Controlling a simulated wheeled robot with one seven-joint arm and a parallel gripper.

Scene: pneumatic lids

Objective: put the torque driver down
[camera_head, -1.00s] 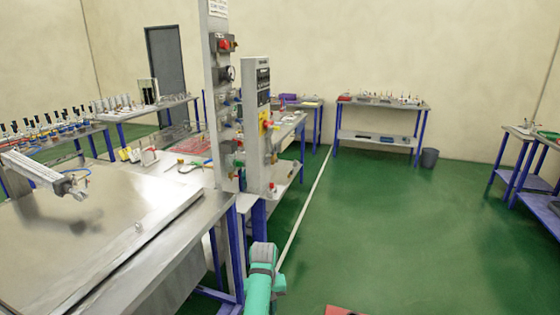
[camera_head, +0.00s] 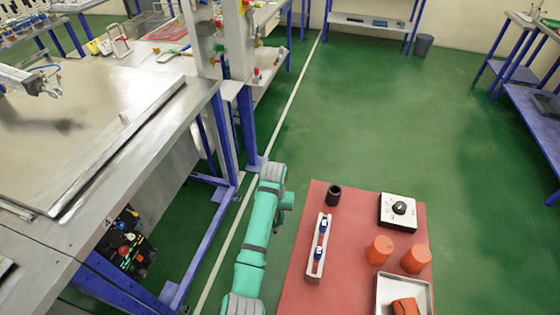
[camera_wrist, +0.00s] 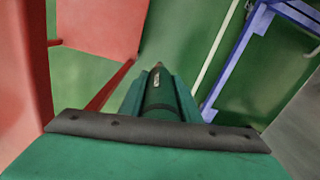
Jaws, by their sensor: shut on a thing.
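In the wrist view my gripper (camera_wrist: 158,82) is shut on a dark green, slim cylindrical tool (camera_wrist: 158,100) with a narrow tip, which I take to be the torque driver. The tool lies between the two teal fingers and points away from the camera. Below it in the wrist view are green floor and the edge of a red surface. In the head view my teal arm stands left of the red-topped table (camera_head: 300,290); the fingers and the tool cannot be made out there.
On the red table are a black cup (camera_head: 334,194), a white rack (camera_head: 312,269) with blue-topped pieces, a dial box (camera_head: 388,217), two orange cylinders (camera_head: 379,251) and a metal tray (camera_head: 381,301) holding an orange thing. The steel workbench (camera_head: 150,128) stands left. Red table has bare patches.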

